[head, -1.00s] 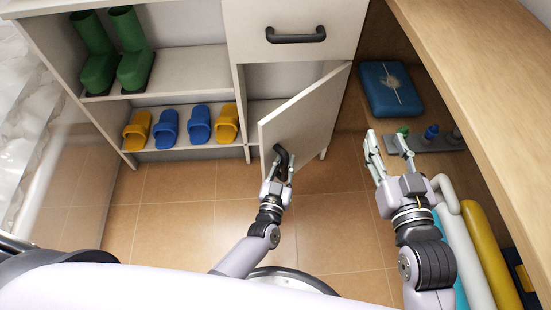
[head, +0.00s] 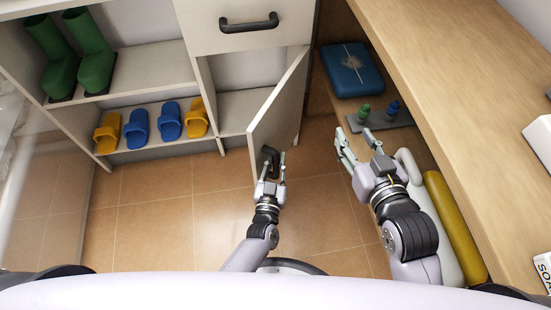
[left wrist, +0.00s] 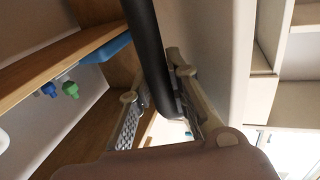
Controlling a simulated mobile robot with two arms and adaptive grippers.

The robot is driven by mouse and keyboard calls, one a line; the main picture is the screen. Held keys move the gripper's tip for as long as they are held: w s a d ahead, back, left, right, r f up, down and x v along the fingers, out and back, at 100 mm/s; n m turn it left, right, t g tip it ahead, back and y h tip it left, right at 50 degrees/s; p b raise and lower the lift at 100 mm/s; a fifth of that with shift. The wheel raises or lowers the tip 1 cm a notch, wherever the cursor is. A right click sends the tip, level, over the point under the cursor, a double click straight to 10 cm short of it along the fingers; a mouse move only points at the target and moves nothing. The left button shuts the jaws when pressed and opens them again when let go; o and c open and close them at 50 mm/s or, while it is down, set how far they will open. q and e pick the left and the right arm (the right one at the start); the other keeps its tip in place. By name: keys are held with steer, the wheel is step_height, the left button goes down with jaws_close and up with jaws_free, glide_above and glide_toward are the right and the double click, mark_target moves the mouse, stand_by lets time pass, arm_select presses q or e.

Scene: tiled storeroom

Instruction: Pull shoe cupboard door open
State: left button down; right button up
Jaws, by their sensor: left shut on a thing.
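The shoe cupboard door (head: 279,102) is a cream panel hinged at its right side and stands well open, showing an empty compartment behind it. Its dark curved handle (head: 269,158) is near the door's free lower edge. My left gripper (head: 271,175) is shut on this handle. In the left wrist view the black handle (left wrist: 150,55) runs down between the two fingers (left wrist: 160,112), with the pale door face beside it. My right gripper (head: 358,150) is open and empty, to the right of the door, in front of the bench's lower shelf.
Green boots (head: 92,55) and several yellow and blue slippers (head: 137,128) stand on the cupboard shelves at left. A closed drawer (head: 245,24) is above the door. A wooden bench (head: 440,90) at right has a blue box (head: 352,72) beneath. Tiled floor is clear.

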arm_select(q)
steer(key=c, duration=1.8)
jaws_free()
steer(key=s, duration=0.8)
steer(key=s+a, duration=0.1)
steer(key=s, duration=0.3)
steer(key=shift+a, duration=0.1)
